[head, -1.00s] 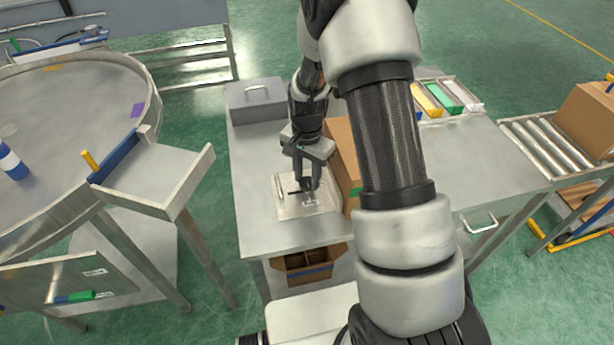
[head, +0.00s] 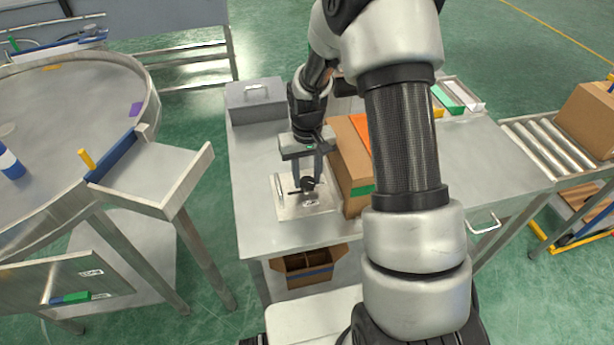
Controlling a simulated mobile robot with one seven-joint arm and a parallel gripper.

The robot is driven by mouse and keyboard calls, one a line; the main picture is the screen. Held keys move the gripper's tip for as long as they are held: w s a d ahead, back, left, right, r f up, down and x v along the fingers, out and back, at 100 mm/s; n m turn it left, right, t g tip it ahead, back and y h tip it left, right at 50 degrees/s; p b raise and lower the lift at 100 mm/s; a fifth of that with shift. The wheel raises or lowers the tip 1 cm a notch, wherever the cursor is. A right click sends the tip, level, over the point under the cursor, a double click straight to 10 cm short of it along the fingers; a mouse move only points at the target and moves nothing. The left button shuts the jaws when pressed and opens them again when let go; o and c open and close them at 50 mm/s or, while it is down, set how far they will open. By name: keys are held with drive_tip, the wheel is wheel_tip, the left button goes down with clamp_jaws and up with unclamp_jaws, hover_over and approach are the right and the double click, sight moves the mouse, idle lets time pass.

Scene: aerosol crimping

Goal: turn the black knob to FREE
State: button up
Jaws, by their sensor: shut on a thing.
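The black knob (head: 308,185) sits on a light metal plate (head: 287,209) on the bench. A thin dark bar reaches from the knob to the left. My gripper (head: 307,181) points down over the plate, its two fingers on either side of the knob and shut on it. The fingers hide part of the knob. A small white label (head: 311,203) shows on the plate in front of the knob; its lettering is too small to read, so I cannot tell which mark the knob points to.
An open cardboard box (head: 352,175) stands close to the right of the plate. A grey case with a handle (head: 255,101) is at the back left of the bench (head: 262,229). A round table (head: 70,115) stands left. A roller conveyor (head: 550,150) is on the right.

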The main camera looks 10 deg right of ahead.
sight(307, 182)
drive_tip(key=n, duration=0.3)
drive_tip(key=shift+n, duration=0.4)
drive_tip(key=shift+n+p, duration=0.35)
drive_tip(key=shift+n, duration=1.35)
drive_tip(key=o, duration=1.1)
drive_tip(key=shift+c, duration=0.2)
drive_tip(key=shift+r, duration=0.15)
wheel_tip(307, 182, up, 17)
drive_tip(key=p, duration=0.1)
drive_tip(key=shift+p, duration=0.4)
drive_tip(key=shift+r, duration=0.1)
